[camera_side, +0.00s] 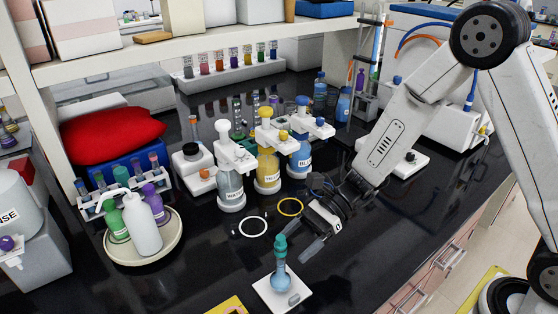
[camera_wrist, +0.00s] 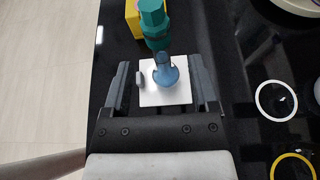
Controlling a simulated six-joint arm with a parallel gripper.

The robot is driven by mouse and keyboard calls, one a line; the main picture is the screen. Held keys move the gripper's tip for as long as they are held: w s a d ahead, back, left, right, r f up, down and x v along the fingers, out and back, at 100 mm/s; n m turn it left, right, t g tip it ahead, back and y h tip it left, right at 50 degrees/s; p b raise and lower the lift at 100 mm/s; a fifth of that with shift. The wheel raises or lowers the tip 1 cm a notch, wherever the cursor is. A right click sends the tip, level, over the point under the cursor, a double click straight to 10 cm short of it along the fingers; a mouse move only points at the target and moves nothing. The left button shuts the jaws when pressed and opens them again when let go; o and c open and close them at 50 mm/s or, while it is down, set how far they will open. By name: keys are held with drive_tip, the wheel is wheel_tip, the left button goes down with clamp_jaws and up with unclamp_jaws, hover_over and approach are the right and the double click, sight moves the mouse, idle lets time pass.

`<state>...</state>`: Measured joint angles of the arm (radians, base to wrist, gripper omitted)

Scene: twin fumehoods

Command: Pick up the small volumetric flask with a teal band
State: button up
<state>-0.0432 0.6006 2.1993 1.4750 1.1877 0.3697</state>
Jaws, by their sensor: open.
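The small volumetric flask (camera_side: 280,279) has a round blue body and a teal top. It stands upright on a white square tile (camera_side: 264,293) near the bench's front edge. In the wrist view the flask (camera_wrist: 165,72) shows beyond and between my fingers, its teal stopper (camera_wrist: 154,20) towards the top. My gripper (camera_side: 298,231) is open and empty, up and to the right of the flask in the side view. In the wrist view my gripper (camera_wrist: 162,88) has its two fingers spread either side of the white tile (camera_wrist: 176,96). No contact with the flask shows.
A small grey piece (camera_side: 294,299) lies on the tile beside the flask. A white ring (camera_side: 252,227) and a yellow ring (camera_side: 290,206) lie behind. Labelled bottles (camera_side: 268,168) stand further back, and a round tray (camera_side: 115,247) of bottles is at left. A yellow object (camera_side: 228,306) is close by.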

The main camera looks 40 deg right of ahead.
sight(274, 281)
drive_tip(key=shift+a+f, duration=0.2)
drive_tip(key=shift+a, duration=0.35)
drive_tip(key=shift+a, duration=0.1)
drive_tip(key=shift+x, duration=2.5)
clamp_jaws()
